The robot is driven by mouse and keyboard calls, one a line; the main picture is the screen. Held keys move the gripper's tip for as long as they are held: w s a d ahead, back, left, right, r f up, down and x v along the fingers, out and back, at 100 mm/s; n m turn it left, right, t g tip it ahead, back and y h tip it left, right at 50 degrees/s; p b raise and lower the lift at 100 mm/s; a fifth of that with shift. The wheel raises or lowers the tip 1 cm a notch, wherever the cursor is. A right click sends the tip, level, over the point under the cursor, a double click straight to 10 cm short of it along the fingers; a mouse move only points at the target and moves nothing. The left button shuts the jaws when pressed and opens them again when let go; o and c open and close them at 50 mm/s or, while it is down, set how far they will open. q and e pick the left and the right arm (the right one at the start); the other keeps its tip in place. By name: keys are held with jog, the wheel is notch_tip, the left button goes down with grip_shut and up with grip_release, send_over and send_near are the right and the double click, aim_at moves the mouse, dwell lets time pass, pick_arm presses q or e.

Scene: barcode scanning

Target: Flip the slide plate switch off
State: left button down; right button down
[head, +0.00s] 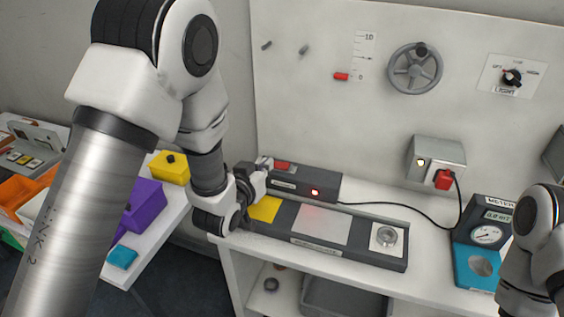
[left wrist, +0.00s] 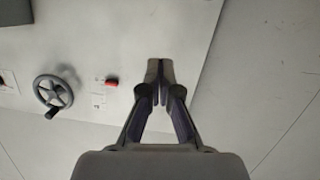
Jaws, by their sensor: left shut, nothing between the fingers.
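The slide plate unit is a long dark base (head: 360,250) with a yellow pad (head: 265,208), a pale plate (head: 321,223) and a round metal piece (head: 387,236). Behind it stands a dark box (head: 325,183) with a red switch (head: 283,166) on top and a lit red lamp (head: 315,192). My left gripper (head: 266,163) is at the box's left end, just left of the red switch; contact cannot be made out. Its fingers are closed together and empty in the left wrist view (left wrist: 159,80). My right gripper is out of view; only part of that arm shows.
The wall panel holds a handwheel (head: 415,68), a red slider (head: 341,76) and a light knob (head: 512,77). A socket box (head: 437,158) has a red plug (head: 444,179) with a black cable. A meter (head: 486,234) stands right. Coloured boxes (head: 144,203) lie left.

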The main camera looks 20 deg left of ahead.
pick_arm(q)
jog(key=p, duration=0.4)
send_over(281, 173)
notch_tip(281, 173, down, 2)
jog(key=shift+w+a+f, duration=0.1)
jog(key=shift+a, duration=0.05)
notch_tip(281, 173, down, 4)
jog(key=shift+r+p, duration=0.1)
jog(key=shift+p, duration=0.45)
jog(key=shift+d+f, duration=0.2)
